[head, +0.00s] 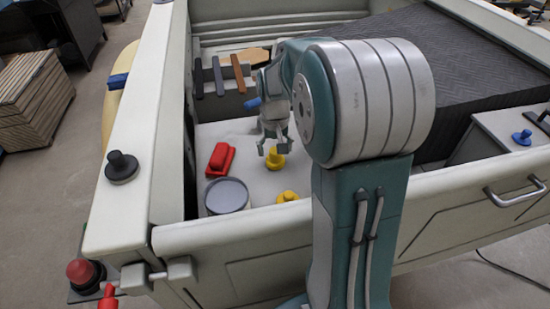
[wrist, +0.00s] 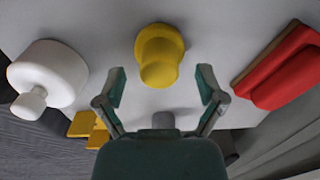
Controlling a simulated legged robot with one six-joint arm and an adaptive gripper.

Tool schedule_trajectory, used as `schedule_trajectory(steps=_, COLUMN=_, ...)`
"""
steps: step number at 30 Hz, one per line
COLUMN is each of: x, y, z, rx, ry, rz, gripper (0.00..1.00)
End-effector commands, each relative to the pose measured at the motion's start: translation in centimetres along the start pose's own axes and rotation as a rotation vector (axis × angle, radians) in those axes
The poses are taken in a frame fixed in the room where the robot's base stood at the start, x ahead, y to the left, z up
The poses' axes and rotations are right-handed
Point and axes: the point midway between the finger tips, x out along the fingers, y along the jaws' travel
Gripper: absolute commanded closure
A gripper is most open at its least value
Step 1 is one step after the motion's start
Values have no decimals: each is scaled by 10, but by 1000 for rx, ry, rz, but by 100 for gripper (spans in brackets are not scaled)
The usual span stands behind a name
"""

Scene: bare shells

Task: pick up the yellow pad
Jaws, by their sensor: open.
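The yellow pad (head: 276,161), a round piece with a knob, stands on the pale floor of the open bed, just below my gripper (head: 274,150) in the head view. In the wrist view the yellow pad (wrist: 160,50) lies ahead of the open fingers (wrist: 162,78), about centred between them, with its knob toward me. The fingers look apart from it and hold nothing. A second yellow piece (head: 287,197) lies nearer the front wall in the head view, its lower part partly hidden by that wall.
A red block-like piece (head: 219,159) is left of the pad, and a grey round container (head: 227,195) is nearer the wall. The wrist view shows a white knobbed piece (wrist: 45,78) at left and yellow blocks (wrist: 84,125) below it. Bed walls (head: 240,228) surround the area.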

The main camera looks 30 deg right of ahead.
Motion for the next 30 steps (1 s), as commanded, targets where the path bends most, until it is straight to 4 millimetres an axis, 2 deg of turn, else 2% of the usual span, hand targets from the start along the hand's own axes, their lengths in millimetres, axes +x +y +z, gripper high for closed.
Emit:
schedule_trajectory(steps=3, x=11, y=0, z=0, rx=0, ry=0, rz=0, gripper=12)
schedule_trajectory(steps=10, x=12, y=0, z=0, rx=0, ry=1, rz=0, gripper=12)
schedule_trajectory(steps=11, x=12, y=0, z=0, rx=0, ry=1, rz=0, gripper=21)
schedule_trajectory(steps=12, x=12, y=0, z=0, rx=0, ry=1, rz=0, gripper=39)
schedule_trajectory(steps=15, x=12, y=0, z=0, rx=0, ry=1, rz=0, gripper=80)
schedule_trajectory(steps=16, x=12, y=0, z=0, rx=0, ry=1, rz=0, gripper=85)
schedule_trajectory(steps=20, x=12, y=0, z=0, rx=0, ry=0, rz=0, gripper=86)
schedule_trajectory(steps=21, x=12, y=0, z=0, rx=0, ry=0, rz=0, gripper=92)
schedule_trajectory(steps=30, x=6, y=0, z=0, rx=0, ry=2, rz=0, gripper=92)
